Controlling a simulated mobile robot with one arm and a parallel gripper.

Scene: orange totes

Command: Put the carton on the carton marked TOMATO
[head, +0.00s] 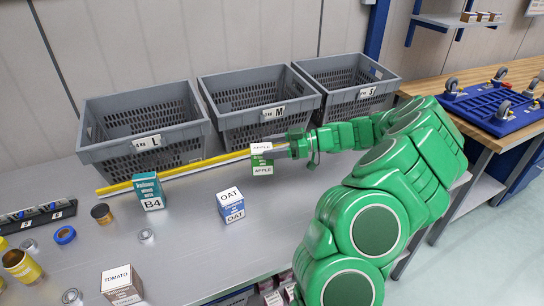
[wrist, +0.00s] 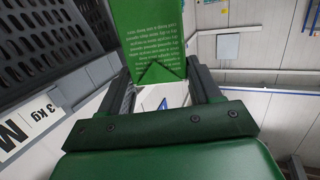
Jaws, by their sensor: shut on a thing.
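My gripper (head: 272,150) is shut on a green carton with white APPLE labels (head: 262,168), near the front of the middle grey crate. In the wrist view the green carton (wrist: 150,38) sits between the two dark fingers, its printed side facing the camera. Whether its base touches the bench is hard to tell. The carton marked TOMATO (head: 122,287), brown and white, stands on the bench at the front left, well apart from my gripper. Its front lower part is cut by the picture edge.
A blue and white OAT carton (head: 231,206) and a teal B4 box (head: 149,191) stand between. Grey crates L (head: 148,142), M (head: 272,113) and S (head: 367,94) line the back. A yellow stick (head: 180,170) lies before them. Small tins and tape are at left.

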